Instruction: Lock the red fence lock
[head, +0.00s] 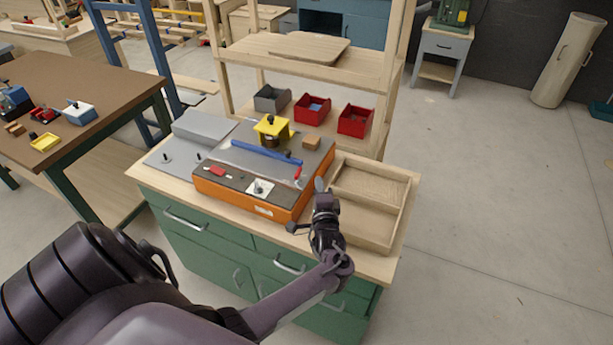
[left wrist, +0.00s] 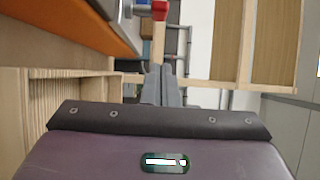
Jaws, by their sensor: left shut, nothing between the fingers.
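The red fence lock (head: 297,173) is a small red handle at the right end of the blue fence (head: 266,152), on the dark top of the orange machine (head: 250,198). Its red end (left wrist: 159,10) also shows at the top edge of the left wrist view, with a grey stem to its left. My left gripper (head: 320,185) is shut and empty. It is just right of the lock, beside the machine's right edge, apart from the lock. Its closed fingers (left wrist: 161,84) point ahead in the left wrist view, below the red end. My right gripper is not in view.
A shallow wooden tray (head: 398,222) lies right of the machine on the green cabinet's top. A yellow block-like part (head: 272,128) stands behind the fence. Red bins (head: 355,121) sit on the shelf behind.

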